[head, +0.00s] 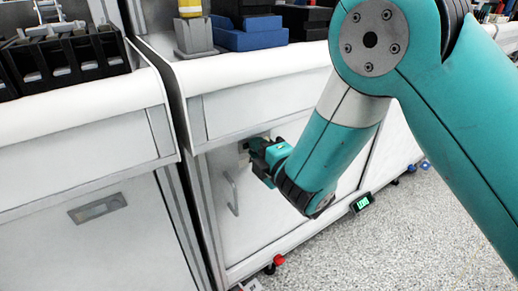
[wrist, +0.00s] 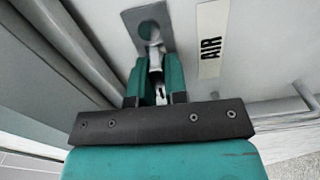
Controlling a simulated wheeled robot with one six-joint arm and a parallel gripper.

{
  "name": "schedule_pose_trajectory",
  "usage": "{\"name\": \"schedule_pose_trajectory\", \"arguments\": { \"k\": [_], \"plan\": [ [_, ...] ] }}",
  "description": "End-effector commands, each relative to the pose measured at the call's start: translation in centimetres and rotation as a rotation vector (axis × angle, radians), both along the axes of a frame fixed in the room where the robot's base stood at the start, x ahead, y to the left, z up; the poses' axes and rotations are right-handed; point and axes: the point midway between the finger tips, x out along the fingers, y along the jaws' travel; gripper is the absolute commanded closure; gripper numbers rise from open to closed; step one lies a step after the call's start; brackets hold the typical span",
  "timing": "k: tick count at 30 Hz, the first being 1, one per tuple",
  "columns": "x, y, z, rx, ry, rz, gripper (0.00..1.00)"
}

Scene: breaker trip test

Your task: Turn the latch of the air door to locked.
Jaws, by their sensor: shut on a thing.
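The air door (head: 222,225) is a white cabinet door in the head view, with a bar handle on its left part. The wrist view shows its "AIR" label (wrist: 211,38) right of a grey latch plate (wrist: 147,15). The latch (wrist: 149,33) is a small light metal piece on that plate. My teal gripper (wrist: 156,62) is shut on the latch, its fingers on either side of it. In the head view my gripper (head: 254,150) reaches the upper part of the door and hides most of the latch. The fingers cover part of the latch, so its exact angle is unclear.
The door's bar handle (head: 232,192) stands out below my gripper; it also shows at right in the wrist view (wrist: 304,96). Open speckled floor lies at right.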

Motion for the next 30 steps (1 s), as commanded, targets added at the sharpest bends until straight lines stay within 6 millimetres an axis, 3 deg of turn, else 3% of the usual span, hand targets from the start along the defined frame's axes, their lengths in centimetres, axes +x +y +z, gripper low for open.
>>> {"name": "schedule_pose_trajectory", "arguments": {
  "k": [21,22,25,30],
  "plan": [
    [-0.06,-0.05,-0.2,-0.069,-0.041,-0.001,1.0],
    [-0.06,-0.05,-0.2,-0.069,-0.041,-0.001,0.84],
    [-0.06,-0.04,-0.18,-0.069,-0.041,-0.001,0.61],
    [-0.03,-0.01,-0.11,-0.067,-0.043,0.0,0.61]
  ]
}}
